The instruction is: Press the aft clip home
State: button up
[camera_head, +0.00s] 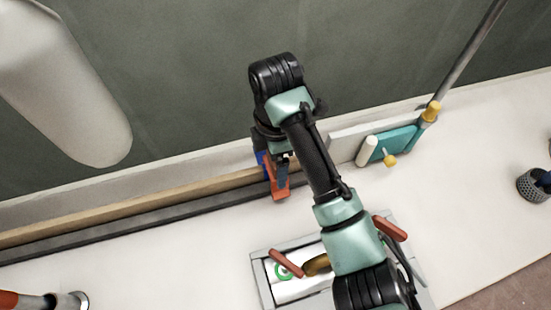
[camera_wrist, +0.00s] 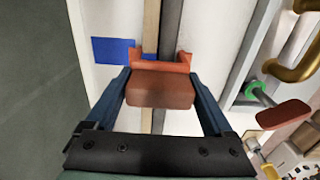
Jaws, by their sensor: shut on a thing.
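An orange-red clip (camera_head: 278,190) is at my gripper (camera_head: 281,170), by the dark strip along the foot of the wall. In the wrist view the clip (camera_wrist: 160,90) shows a broad brown-red block with an orange bracket with two raised ends behind it. My gripper (camera_wrist: 161,82) has one blue finger on each side of the block and is shut on it. The clip lies across the dark strip (camera_wrist: 171,25) and a pale wooden batten (camera_wrist: 151,22). Whether it is seated on the strip or held just above it, I cannot tell.
A blue patch (camera_wrist: 112,50) lies beside the clip. A grey tray (camera_head: 262,290) with red-handled tools stands in front. A teal block (camera_head: 392,143) with yellow pegs is to the right, and a dark mesh cup (camera_head: 530,186) at far right. The white bench at left is mostly clear.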

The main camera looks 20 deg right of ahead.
jog(key=shift+s+f, duration=0.1)
jog(key=shift+f, duration=0.4)
jog(key=o, duration=1.6)
jog(key=shift+c, duration=0.2)
jog(key=shift+r, duration=0.15)
notch_tip(320, 180, up, 13)
jog(key=p, duration=0.6)
jog(key=shift+p, duration=0.4)
jog(key=shift+a, duration=0.1)
